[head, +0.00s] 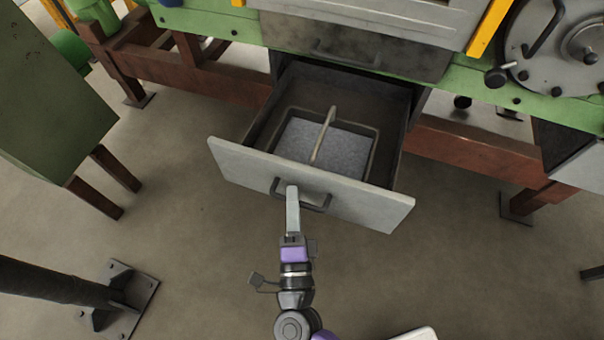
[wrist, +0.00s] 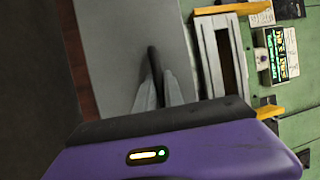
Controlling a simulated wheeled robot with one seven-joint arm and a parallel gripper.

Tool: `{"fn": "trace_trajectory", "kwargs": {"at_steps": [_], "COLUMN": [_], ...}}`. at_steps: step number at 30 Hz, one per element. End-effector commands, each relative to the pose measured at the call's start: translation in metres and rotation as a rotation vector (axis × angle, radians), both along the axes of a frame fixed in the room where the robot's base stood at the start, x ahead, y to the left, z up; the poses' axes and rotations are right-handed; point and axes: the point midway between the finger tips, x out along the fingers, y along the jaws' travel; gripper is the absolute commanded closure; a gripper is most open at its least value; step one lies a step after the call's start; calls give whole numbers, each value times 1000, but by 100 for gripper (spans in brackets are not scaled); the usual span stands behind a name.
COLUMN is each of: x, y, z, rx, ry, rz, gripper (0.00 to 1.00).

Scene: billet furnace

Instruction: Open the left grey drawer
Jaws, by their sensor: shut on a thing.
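The grey drawer (head: 385,209) stands pulled well out of the green machine in the head view, and its inside is visible from above. Its dark bar handle (head: 318,208) is on the front panel. My gripper (head: 292,190) is at the left part of this handle, its fingers shut on it. In the wrist view the drawer's grey front (wrist: 105,35) fills the upper middle, and the dark handle (wrist: 153,60) runs between my two fingertips (wrist: 158,85). Inside the drawer lies a tray (head: 290,152) with grey material and a pale bar (head: 323,135) across it.
A grey panel with a handle (head: 350,55) sits above the drawer. A round metal door (head: 560,50) is at the upper right. A green box on legs (head: 50,95) stands at left, and a dark post with a bolted foot (head: 120,295) at lower left. Floor around the drawer front is clear.

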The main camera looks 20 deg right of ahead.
Motion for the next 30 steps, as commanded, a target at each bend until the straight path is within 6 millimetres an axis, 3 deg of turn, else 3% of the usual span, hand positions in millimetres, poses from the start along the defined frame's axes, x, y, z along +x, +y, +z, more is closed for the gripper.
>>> {"fn": "trace_trajectory", "kwargs": {"at_steps": [7,21,22,25,30], "x": [-20,-24,-24,-24,-24], "y": [14,17,17,17,17], "z": [-1,-1,-1,-1,-1], "rx": [0,0,0,0,0], "ry": [2,2,2,1,1], "rz": [0,0,0,0,0], "gripper": [100,100,85,66,66]}}
